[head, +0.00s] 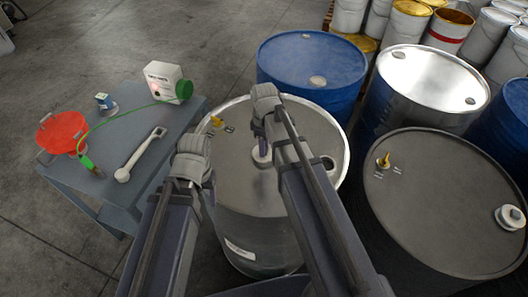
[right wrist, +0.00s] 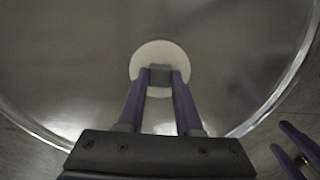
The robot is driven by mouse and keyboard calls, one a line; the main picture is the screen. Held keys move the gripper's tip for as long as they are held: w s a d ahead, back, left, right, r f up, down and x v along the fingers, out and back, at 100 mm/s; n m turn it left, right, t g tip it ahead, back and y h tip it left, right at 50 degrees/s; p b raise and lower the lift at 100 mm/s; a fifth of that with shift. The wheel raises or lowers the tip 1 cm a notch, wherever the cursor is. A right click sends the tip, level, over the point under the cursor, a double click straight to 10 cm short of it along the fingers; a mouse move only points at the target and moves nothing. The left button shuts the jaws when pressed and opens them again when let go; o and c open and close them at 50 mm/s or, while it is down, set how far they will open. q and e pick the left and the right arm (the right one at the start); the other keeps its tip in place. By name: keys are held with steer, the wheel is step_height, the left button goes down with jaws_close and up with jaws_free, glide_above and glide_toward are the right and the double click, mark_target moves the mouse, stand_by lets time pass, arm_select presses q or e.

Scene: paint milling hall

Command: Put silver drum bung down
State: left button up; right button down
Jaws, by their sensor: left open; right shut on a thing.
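The silver drum bung (head: 261,157) is a pale round disc with a grey grip block on top. My right gripper (head: 262,146) is shut on that block, pointing down over the lid of the silver-topped drum (head: 235,178). In the right wrist view the bung (right wrist: 145,53) sits between my right fingertips (right wrist: 160,72), over the lid. I cannot tell whether its underside touches the lid. A round bung hole (head: 327,162) shows at the lid's right side. My left gripper is open and empty, near the drum's left edge; its fingers show in the right wrist view (right wrist: 280,137).
A yellow fitting (head: 216,121) stands on the lid's far left. A grey table (head: 150,175) at left holds a red container (head: 62,131), a white box (head: 165,80) and a pale wrench (head: 140,155). Blue (head: 312,65), shiny (head: 433,80) and black (head: 440,200) drums stand close by.

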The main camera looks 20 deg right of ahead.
arm_select(q)
steer(key=shift+f, duration=0.2)
arm_select(e)
steer(key=shift+f, duration=0.15)
steer(key=shift+f, duration=0.1)
steer(key=shift+f, duration=0.15)
steer(key=c, duration=0.6)
jaws_free()
arm_select(q)
steer(key=shift+f, duration=0.15)
arm_select(e)
step_height(320, 180, up, 13)
steer(key=p, duration=1.2)
arm_select(q)
step_height(320, 180, up, 12)
arm_select(e)
steer(key=s+a+m, duration=0.2)
steer(key=s+a, duration=0.1)
steer(key=s, duration=0.1)
steer(key=s+a+m, duration=0.3)
steer(key=s+a, duration=0.1)
steer(key=s, duration=0.1)
steer(key=s+a+m+h, duration=0.1)
steer(key=s+a+m, duration=0.1)
steer(key=s, duration=0.3)
steer(key=shift+s+a+f, duration=0.15)
steer(key=shift+a+f, duration=0.05)
steer(key=shift+a, duration=0.55)
